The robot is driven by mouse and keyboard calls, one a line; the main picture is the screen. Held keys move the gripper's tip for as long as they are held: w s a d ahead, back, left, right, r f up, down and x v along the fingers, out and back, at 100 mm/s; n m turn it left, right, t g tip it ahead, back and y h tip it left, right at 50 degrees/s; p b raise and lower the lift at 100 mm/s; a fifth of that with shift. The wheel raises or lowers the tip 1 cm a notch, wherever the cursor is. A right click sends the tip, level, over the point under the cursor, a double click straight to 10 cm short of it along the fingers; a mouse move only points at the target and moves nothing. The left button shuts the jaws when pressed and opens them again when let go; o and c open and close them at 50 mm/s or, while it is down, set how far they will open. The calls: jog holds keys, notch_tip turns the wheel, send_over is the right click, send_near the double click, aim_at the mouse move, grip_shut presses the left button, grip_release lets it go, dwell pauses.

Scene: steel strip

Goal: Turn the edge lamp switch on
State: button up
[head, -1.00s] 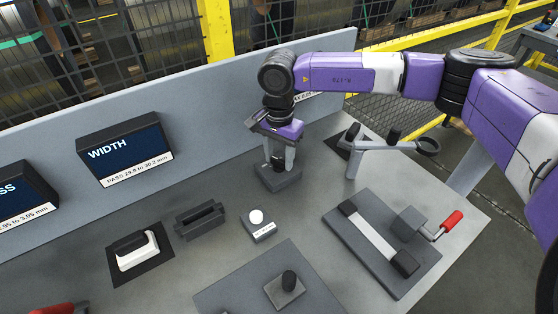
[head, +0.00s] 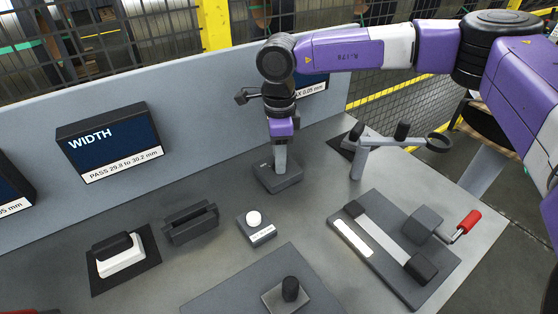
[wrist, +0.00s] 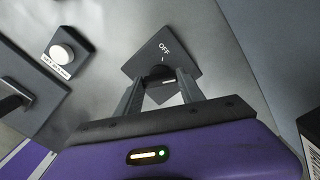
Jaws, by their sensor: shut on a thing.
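The edge lamp switch (head: 279,180) is a dark square box on the bench in front of the grey back panel. A bright white bar (head: 353,240) glows along the left edge of the fixture plate (head: 400,290).
The fixture, right of the switch, holds a steel strip (head: 385,240) and a red-handled clamp (head: 467,222). A stand with a ring (head: 357,160) is close right of my gripper. A white button box (head: 255,228) and a dark slotted block (head: 190,223) are at front left.

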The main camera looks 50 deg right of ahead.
jog(key=shift+m+b, duration=0.6)
jog(key=shift+m, duration=0.5)
jog(key=o, duration=1.4)
jog(key=shift+c, duration=0.2)
jog(key=shift+r, duration=3.95)
